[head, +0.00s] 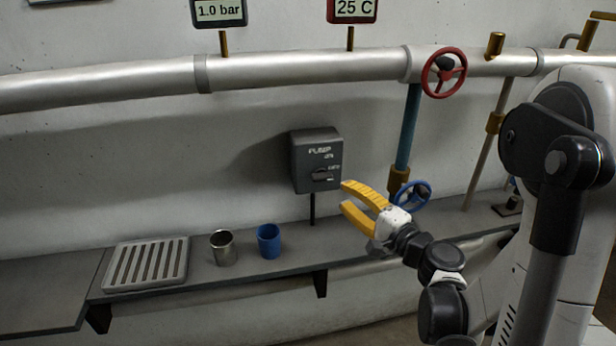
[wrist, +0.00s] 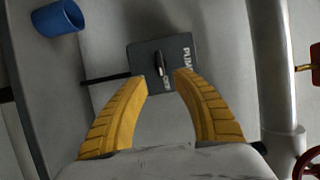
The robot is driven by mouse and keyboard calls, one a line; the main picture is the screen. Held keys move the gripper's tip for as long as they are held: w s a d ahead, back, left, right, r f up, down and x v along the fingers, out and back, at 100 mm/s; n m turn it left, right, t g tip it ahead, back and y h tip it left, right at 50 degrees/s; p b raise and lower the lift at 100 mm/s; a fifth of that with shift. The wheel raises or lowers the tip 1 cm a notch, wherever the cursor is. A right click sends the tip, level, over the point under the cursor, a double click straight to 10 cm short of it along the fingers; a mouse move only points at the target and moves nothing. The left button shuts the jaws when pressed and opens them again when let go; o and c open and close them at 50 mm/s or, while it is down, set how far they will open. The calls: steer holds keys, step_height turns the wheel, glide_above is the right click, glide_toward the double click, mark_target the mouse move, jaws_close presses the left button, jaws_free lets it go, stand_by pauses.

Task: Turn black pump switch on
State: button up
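The pump switch box (head: 314,160) is a dark grey box on the wall with "PUMP" lettering. Its small black knob (head: 320,174) sits on the front face. In the wrist view the box (wrist: 146,58) appears turned sideways, and the black knob (wrist: 160,65) lies ahead of the fingertips. My gripper (head: 345,196) has yellow fingers and is open, just right of and below the box in the head view. In the wrist view the gripper (wrist: 162,82) has nothing between its fingers. The gap to the knob is hard to judge. The smaller lettering is too small to read surely.
A metal cup (head: 223,249), a blue cup (head: 269,242) and a slotted drain tray (head: 148,264) stand on the shelf (head: 205,279) to the left. A blue valve wheel (head: 413,194) is behind my gripper. A red valve wheel (head: 444,73) is on the overhead pipe (head: 300,72).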

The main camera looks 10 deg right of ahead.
mark_target(326, 180)
steer(key=b+x, duration=0.1)
steer(key=x, duration=0.9)
jaws_close()
